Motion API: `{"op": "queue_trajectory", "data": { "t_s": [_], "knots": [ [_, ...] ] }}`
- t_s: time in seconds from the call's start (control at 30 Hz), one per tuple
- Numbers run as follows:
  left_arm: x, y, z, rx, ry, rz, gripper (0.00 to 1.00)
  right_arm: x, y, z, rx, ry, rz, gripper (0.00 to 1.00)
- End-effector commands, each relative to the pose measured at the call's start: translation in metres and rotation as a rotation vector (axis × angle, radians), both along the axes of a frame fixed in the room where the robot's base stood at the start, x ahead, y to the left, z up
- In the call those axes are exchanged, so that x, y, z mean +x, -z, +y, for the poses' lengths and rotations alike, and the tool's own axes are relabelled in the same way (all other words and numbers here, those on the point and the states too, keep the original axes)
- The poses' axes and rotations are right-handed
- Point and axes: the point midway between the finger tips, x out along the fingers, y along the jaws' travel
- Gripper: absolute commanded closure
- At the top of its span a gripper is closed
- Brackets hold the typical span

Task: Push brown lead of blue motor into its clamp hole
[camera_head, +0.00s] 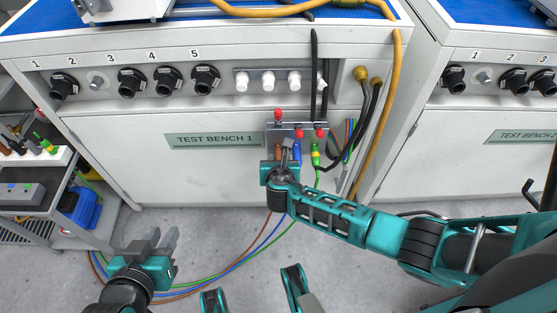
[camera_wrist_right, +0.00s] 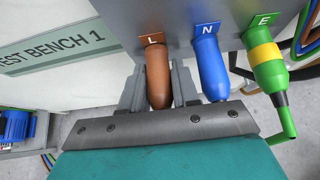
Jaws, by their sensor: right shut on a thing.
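In the right wrist view, the brown lead's plug (camera_wrist_right: 157,76) stands upright between the fingers of my right gripper (camera_wrist_right: 158,92), which is shut on it. In the head view, my right gripper (camera_head: 287,158) is at the clamp block (camera_head: 310,127) on the bench front and covers part of the brown plug. The blue motor (camera_head: 84,208) sits on the cart at the left. My left gripper (camera_head: 159,246) is open and empty, low above the floor.
The blue plug (camera_wrist_right: 210,72) is under N and the green-yellow plug (camera_wrist_right: 266,58) under E, close beside my right gripper. Red knobs (camera_head: 278,114) top the clamp. Black and yellow cables (camera_head: 375,110) hang to the right. Loose leads (camera_head: 215,284) cross the floor.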

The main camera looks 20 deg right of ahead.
Motion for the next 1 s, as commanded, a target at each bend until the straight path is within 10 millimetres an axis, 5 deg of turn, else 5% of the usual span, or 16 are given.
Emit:
{"op": "queue_trajectory", "data": {
  "t_s": [0.43,0.47,0.5,0.77,1.0],
  "knots": [
    [0.0000,-0.0003,-0.0002,0.000,0.000,0.000,0.71,0.0114,-0.0096,-0.0061,-0.006,0.008,-0.023,1.00],
    [0.0000,-0.0003,-0.0002,0.000,0.000,0.000,0.71,0.0114,-0.0098,-0.0061,-0.006,0.008,-0.023,0.69],
    [0.0000,-0.0005,-0.0002,0.000,0.000,0.000,0.71,0.0115,-0.0099,-0.0060,-0.006,0.008,-0.023,0.65],
    [0.0000,-0.0006,-0.0002,0.000,0.000,0.000,0.71,0.0112,-0.0099,-0.0074,-0.008,0.011,-0.022,0.41],
    [0.0000,-0.0007,-0.0002,0.000,0.000,0.000,0.71,0.0108,-0.0094,-0.0082,-0.009,0.015,-0.021,0.41]
  ]
}}
